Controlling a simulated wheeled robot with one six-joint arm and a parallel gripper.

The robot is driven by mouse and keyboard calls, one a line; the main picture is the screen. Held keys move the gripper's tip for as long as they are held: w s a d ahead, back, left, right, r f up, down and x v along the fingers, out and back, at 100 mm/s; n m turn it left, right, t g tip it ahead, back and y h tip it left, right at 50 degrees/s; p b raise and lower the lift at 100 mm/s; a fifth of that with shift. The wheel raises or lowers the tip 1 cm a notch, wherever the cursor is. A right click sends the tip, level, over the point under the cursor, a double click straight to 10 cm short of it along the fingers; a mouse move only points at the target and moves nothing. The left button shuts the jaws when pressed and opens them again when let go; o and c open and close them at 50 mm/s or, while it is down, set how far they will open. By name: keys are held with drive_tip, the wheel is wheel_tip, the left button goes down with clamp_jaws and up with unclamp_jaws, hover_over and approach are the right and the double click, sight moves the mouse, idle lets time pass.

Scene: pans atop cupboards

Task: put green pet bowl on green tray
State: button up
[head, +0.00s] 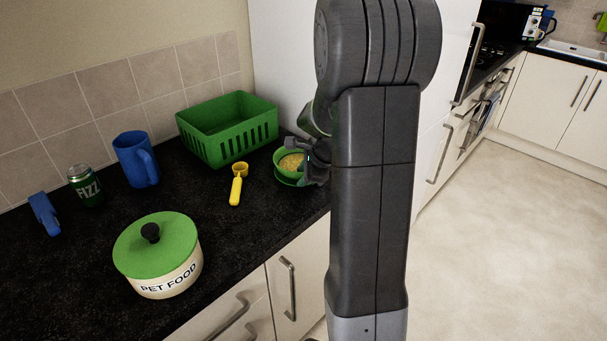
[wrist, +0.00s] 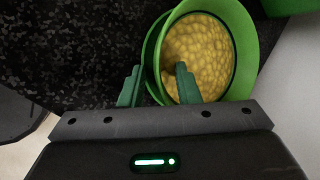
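The green pet bowl (head: 291,162) holds yellow-brown food and stands on the dark counter near its right end. It fills the upper middle of the wrist view (wrist: 198,57), with a wider green rim or base showing around it. My gripper (head: 307,163) is at the bowl's right side in the head view, partly hidden by my arm. In the wrist view my gripper (wrist: 158,70) is open, one finger outside the bowl's wall and one over the food, with the rim between them. The green slotted basket-like tray (head: 217,143) stands behind the bowl, against the tiles, and looks empty.
A yellow scoop (head: 236,190) lies left of the bowl. A tall white panel (head: 283,60) rises behind my arm.

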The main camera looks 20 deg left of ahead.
drive_tip(key=v, duration=1.2)
drive_tip(key=x, duration=1.2)
drive_tip(key=shift+f, duration=0.15)
drive_tip(key=shift+r, duration=2.1)
